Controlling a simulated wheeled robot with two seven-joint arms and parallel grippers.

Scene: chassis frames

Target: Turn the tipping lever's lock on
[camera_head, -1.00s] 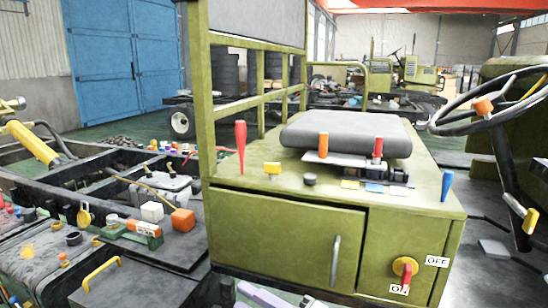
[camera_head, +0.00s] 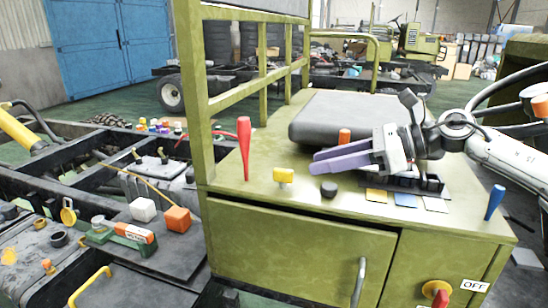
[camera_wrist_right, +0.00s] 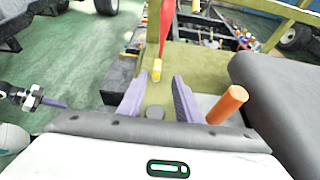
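A red upright lever (camera_head: 244,148) stands on the green cabinet top, with a small yellow-topped handle (camera_head: 284,176) beside it. My right gripper (camera_head: 313,162) is open and empty, its purple fingers above the cabinet top, to the right of the yellow handle. In the right wrist view the yellow handle (camera_wrist_right: 157,70) and red lever (camera_wrist_right: 166,25) lie beyond the gap between the fingertips. A red-and-yellow rotary switch (camera_head: 437,291) is on the cabinet front by an OFF label (camera_head: 474,286). A purple finger (camera_wrist_right: 55,103), apparently my left gripper's, shows at the wrist view's left; its opening is unclear.
A black knob (camera_head: 329,188) sits below my right gripper. An orange handle (camera_head: 344,136) is just behind it, and a grey seat cushion (camera_head: 330,115) lies behind that. A blue lever (camera_head: 495,202) stands at the right corner.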

